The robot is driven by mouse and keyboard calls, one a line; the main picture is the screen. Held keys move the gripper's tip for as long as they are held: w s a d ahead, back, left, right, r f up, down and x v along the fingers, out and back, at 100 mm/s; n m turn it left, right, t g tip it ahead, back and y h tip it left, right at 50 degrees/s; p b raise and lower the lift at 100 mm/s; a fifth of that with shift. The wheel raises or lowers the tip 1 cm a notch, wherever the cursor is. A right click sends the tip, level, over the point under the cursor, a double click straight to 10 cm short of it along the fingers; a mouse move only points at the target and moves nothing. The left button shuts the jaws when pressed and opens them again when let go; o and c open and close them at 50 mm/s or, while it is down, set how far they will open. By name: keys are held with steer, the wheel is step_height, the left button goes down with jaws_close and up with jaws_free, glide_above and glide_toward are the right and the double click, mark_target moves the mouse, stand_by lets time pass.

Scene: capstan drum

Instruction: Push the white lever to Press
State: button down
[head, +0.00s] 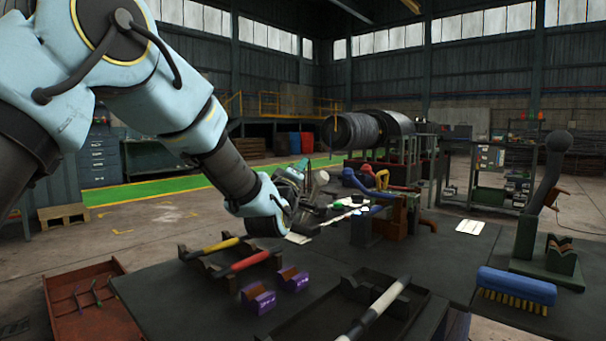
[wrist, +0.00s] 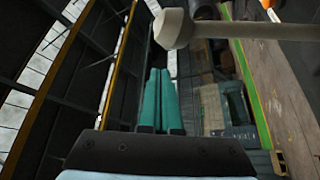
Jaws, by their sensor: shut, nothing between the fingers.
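In the wrist view a pale, off-white knob (wrist: 173,29) on a thin rod reaches in from the right, near the top. I take it to be the white lever; its base and any Press label are not readable. My gripper (wrist: 160,72) shows there as two teal fingers, closed together and empty. The knob appears just beyond the fingertips, and I cannot tell whether they touch. In the head view my arm reaches over the bench toward a cluster of coloured levers, where a pale knob (head: 321,177) shows beside my wrist.
Blue levers (head: 352,181) and a red lever (head: 367,169) crowd the same cluster. In front lie a red-handled tool (head: 250,261), purple blocks (head: 259,298) and a blue brush (head: 516,285). A tall grey lever (head: 550,170) stands at right. The drum (head: 352,131) is behind.

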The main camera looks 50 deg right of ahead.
steer(key=w+b+v, duration=0.1)
steer(key=v, duration=0.8)
steer(key=shift+a+b, duration=0.3)
steer(key=shift+a, duration=0.2)
